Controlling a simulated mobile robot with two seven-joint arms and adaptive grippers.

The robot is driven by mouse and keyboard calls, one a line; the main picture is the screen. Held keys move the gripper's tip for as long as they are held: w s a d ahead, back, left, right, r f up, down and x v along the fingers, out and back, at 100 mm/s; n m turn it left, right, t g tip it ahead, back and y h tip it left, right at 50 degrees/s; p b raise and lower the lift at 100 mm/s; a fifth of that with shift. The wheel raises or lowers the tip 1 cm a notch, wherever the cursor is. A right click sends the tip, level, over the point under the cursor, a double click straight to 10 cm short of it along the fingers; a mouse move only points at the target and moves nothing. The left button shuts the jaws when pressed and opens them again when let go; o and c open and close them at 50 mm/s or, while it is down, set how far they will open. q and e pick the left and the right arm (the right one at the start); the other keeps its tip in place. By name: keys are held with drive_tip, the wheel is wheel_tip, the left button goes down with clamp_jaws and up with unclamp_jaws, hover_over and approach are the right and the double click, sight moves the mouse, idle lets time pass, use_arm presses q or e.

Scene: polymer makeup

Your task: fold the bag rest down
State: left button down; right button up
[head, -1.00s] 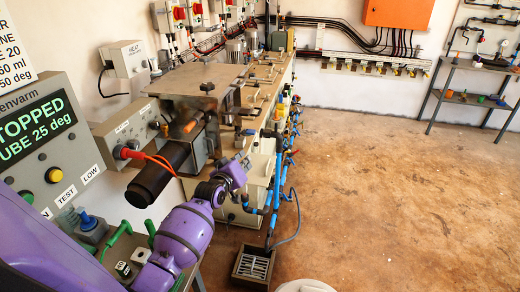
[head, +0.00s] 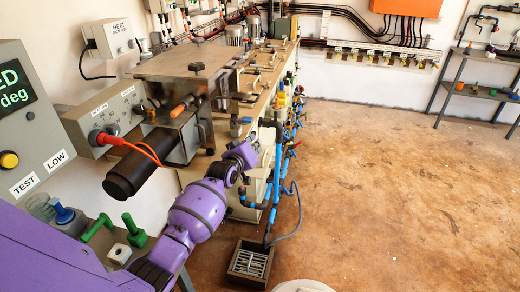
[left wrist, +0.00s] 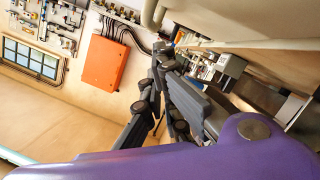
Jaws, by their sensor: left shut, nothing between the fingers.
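My left arm (head: 195,212) reaches in from the lower left in the head view, its purple wrist beside the front of the bench machine (head: 185,72). My left gripper (left wrist: 163,72) shows in the left wrist view as dark jointed fingers, shut and empty. In the head view its fingers are hard to make out against the machine's fittings. I cannot pick out the bag rest with certainty in either view. My right gripper is not in view.
A black cylinder (head: 140,165) juts from the machine near my arm, with an orange-red cable (head: 137,147) above it. Blue pipes (head: 277,185) run down to a floor drain box (head: 249,263). A control panel (head: 28,130) stands at left. The floor at right is clear.

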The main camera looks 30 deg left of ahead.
use_arm(q)
drive_tip(key=shift+w+d+f, duration=0.1)
drive_tip(key=shift+d+f, duration=0.15)
drive_tip(key=shift+d, duration=0.05)
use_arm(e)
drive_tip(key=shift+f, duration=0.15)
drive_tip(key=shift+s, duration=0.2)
use_arm(q)
drive_tip(key=shift+d+f+m, duration=0.25)
drive_tip(key=shift+m, duration=0.05)
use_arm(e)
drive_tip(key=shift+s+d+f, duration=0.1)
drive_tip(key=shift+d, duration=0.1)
use_arm(q)
drive_tip(key=shift+d+f, duration=0.1)
drive_tip(key=shift+f, duration=0.1)
